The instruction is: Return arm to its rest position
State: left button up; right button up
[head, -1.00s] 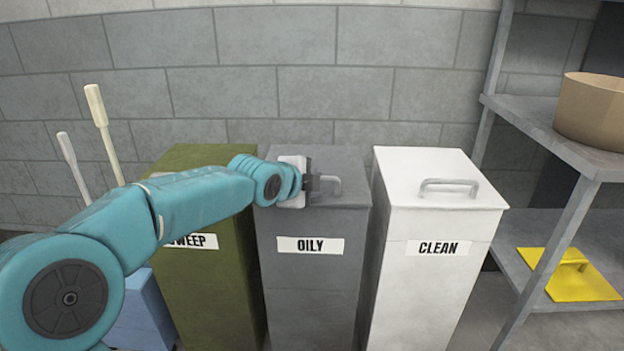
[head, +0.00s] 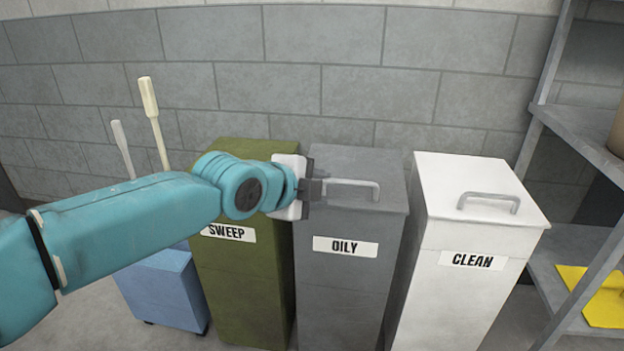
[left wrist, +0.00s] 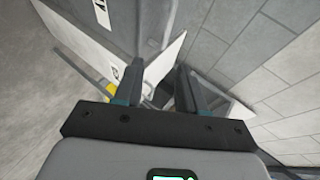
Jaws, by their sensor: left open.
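My left arm reaches in from the left in the head view. Its gripper (head: 318,188) is at the left end of the handle on the lid of the grey OILY bin (head: 350,260). In the left wrist view the two fingers (left wrist: 162,88) stand apart with nothing seen between them. The bin's bar handle (head: 352,186) shows to the right of the fingers in the head view. Whether the fingers touch it cannot be told. The lid lies closed. My right gripper is not in view.
The green SWEEP bin (head: 240,275) stands left of the OILY bin, and the white CLEAN bin (head: 455,290) stands right. A blue wheeled bin (head: 165,290) and two pale poles are farther left. A grey shelf (head: 590,135) is at the right edge, and a block wall is behind.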

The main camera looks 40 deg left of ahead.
pick_arm(q)
jog(key=shift+v, duration=0.8)
jog(key=shift+f, duration=0.1)
jog(key=w+d+f+n+g+h, duration=0.15)
jog(key=d+f, duration=0.25)
jog(key=f, duration=0.6)
jog(key=d+f+n+g+h, duration=0.1)
jog(key=d+f+n+g, duration=0.2)
jog(key=f, duration=0.7)
jog(key=w+d+f+n+g+h, duration=0.1)
jog(key=d+f+n, duration=0.3)
jog(key=f, duration=0.6)
jog(key=s+d+f+n+g+h, duration=0.1)
jog(key=s+d+f+n+g, duration=0.25)
jog(key=s+d+f, duration=0.45)
jog(key=s+d+f+n+g+h, duration=0.1)
jog(key=s+d+f+n+g, duration=0.2)
jog(key=s+f, duration=0.8)
notch_tip(320, 180, up, 27)
jog(key=n+p, duration=0.1)
jog(key=p, duration=2.8)
jog(key=shift+w+d+r, duration=0.15)
jog(key=shift+w+d, duration=0.1)
jog(key=shift+d, duration=0.15)
jog(key=shift+y, duration=0.25)
